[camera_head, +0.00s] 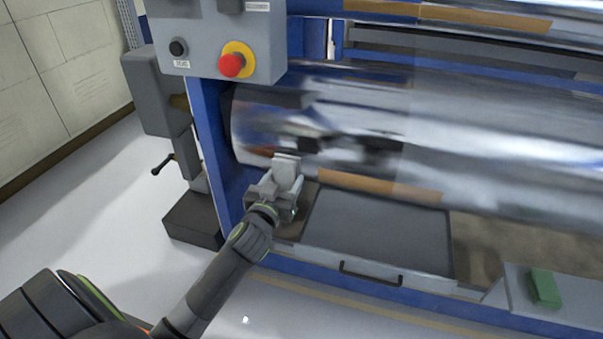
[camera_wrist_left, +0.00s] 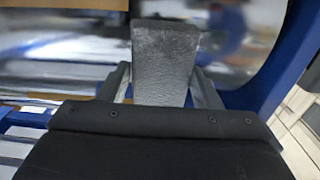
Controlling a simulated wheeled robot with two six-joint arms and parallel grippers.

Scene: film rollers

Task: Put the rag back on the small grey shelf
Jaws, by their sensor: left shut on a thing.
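A grey rag (camera_head: 287,163) is held in my left gripper (camera_head: 284,178), up at the front of the large shiny roller. In the left wrist view the rag (camera_wrist_left: 165,58) stands between the two fingers of the left gripper (camera_wrist_left: 165,88), which are shut on it. The rag's far end is close to the roller's surface; I cannot tell whether it touches. A small grey shelf (camera_head: 520,292) is at the lower right of the head view, with a green block (camera_head: 545,288) on it. My right gripper is not in view.
The shiny roller (camera_head: 480,130) spans the machine's blue frame (camera_head: 207,125). Below it is a dark tray (camera_head: 378,232) with a black handle (camera_head: 370,274). A control box with a red button (camera_head: 231,65) hangs at upper left.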

